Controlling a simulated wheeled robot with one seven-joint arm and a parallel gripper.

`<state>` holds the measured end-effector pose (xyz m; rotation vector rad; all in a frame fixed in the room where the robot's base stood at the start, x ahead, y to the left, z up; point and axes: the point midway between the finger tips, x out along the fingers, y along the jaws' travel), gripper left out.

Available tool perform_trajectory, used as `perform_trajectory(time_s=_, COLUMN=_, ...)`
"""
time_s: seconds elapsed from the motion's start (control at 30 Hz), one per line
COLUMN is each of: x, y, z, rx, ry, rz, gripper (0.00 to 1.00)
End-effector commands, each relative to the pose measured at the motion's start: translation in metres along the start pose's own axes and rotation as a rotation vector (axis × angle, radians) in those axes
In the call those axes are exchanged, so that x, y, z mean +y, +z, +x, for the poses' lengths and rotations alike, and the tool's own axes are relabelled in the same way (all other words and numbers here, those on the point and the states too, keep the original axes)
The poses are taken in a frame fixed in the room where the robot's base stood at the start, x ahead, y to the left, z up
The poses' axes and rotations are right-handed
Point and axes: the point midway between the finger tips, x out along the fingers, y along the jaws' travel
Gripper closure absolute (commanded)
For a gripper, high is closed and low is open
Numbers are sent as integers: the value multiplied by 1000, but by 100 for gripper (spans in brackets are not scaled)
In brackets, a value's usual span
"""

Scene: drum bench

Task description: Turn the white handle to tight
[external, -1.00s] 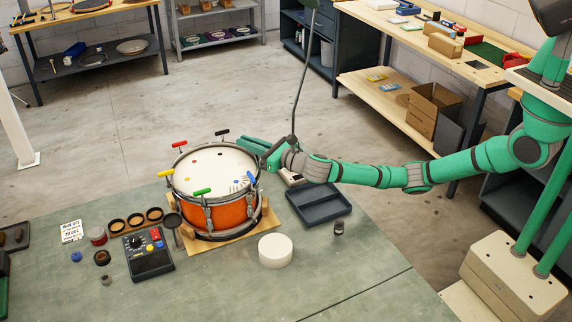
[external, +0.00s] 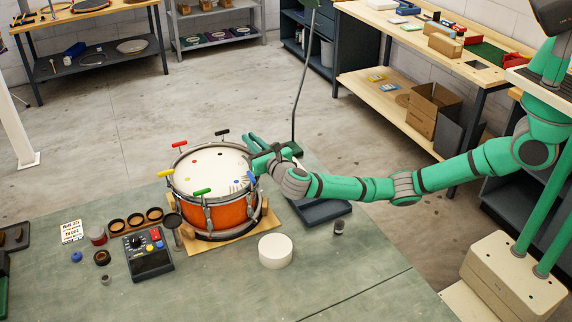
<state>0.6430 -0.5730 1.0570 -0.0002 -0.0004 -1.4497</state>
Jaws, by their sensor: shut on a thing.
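An orange snare drum (external: 232,216) with a white head stands on a wooden base on the green bench. Coloured T-handles sit around its rim: red (external: 179,144), yellow (external: 166,173), green (external: 202,191), blue (external: 249,175) and black (external: 222,131). The white handle is not visible; it is hidden at my gripper. My gripper (external: 257,145) is at the drum's right rim, fingers pointing left and up, shut on what I take to be the white handle. The jaws' contact is too small to see clearly.
A dark tray (external: 322,209) lies beneath my forearm. A white cylinder (external: 275,251) and a small dark jar (external: 338,228) stand in front of it. A control box (external: 149,256) and round cups (external: 136,219) stand left of the drum. The front right of the bench is clear.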

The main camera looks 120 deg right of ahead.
Motion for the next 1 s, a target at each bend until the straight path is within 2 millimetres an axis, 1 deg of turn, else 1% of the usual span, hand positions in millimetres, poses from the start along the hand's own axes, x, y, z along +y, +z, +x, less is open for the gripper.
perform_trajectory(time_s=0.23, x=0, y=-2, z=0, rx=3, ry=-1, rz=-1, gripper=100)
perform_trajectory(time_s=0.27, x=0, y=-2, z=0, rx=3, ry=-1, rz=-1, gripper=84)
perform_trajectory(time_s=0.3, x=0, y=-1, z=0, rx=3, ry=0, rz=-1, gripper=74)
perform_trajectory(time_s=0.33, x=0, y=-1, z=0, rx=2, ry=0, rz=-1, gripper=72)
perform_trajectory(time_s=0.6, x=0, y=-1, z=0, rx=1, ry=1, rz=0, gripper=72)
perform_trajectory(time_s=0.73, x=1, y=-1, z=-8, rx=1, ry=3, rz=1, gripper=72)
perform_trajectory(time_s=0.87, x=1, y=-2, z=-27, rx=2, ry=4, rz=0, gripper=72)
perform_trajectory(time_s=1.0, x=1, y=-2, z=-54, rx=2, ry=3, rz=1, gripper=72)
